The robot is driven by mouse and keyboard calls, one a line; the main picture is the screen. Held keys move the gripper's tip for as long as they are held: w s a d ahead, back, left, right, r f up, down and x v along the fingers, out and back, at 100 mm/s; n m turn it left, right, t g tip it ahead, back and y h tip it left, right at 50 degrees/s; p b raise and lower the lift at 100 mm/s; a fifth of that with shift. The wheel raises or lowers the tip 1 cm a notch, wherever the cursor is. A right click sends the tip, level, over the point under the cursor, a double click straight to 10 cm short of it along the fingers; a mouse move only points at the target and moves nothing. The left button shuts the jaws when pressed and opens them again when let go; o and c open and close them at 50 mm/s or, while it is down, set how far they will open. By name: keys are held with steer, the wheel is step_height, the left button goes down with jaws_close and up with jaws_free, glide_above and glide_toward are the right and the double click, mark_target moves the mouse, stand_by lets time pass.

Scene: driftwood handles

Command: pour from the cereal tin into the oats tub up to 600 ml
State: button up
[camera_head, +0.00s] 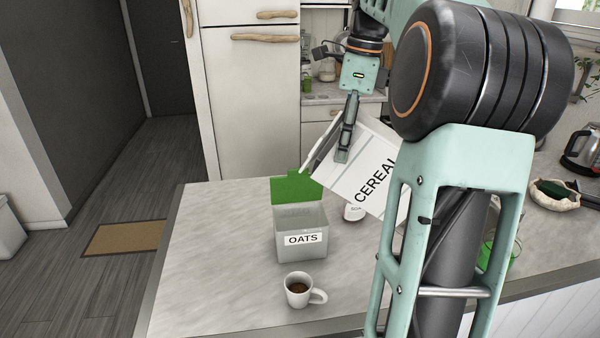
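The white cereal tin (372,180), lettered CEREAL, is held tilted above the counter, its upper end toward the left. My gripper (343,152) is shut on the tin near that end. The oats tub (289,243), a greyish box labelled OATS, stands upright on the counter with its green lid (296,187) raised at the back. The level inside the tub cannot be read. My arm hides the tin's right part.
A white mug (299,291) with dark contents stands in front of the tub. A small white jar (354,212) is behind, under the tin. A bowl (554,195) and a kettle (582,149) are at the right. The counter (210,250) left of the tub is clear.

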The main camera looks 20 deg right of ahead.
steer(key=shift+w+a+r+g+h+p, duration=0.45)
steer(key=shift+a+r+g+h+p, duration=0.2)
steer(key=shift+h+p, duration=0.25)
stand_by(1.1)
steer(key=shift+w+a+r+g+h+p, duration=0.15)
steer(key=shift+w+a+g+h+p, duration=0.3)
steer(key=shift+p, duration=0.5)
steer(key=shift+w+a+r+g+h+p, duration=0.2)
steer(key=shift+w+a+p, duration=0.35)
steer(key=shift+p, duration=0.4)
steer(key=shift+w+a+r+g+h+p, duration=0.1)
steer(key=shift+w+a+g+h+p, duration=0.2)
steer(key=shift+h+p, duration=0.2)
steer(key=shift+w+a+g+h+p, duration=0.1)
steer(key=shift+a+g+h+p, duration=0.1)
steer(key=shift+a+h+p, duration=0.3)
stand_by(3.1)
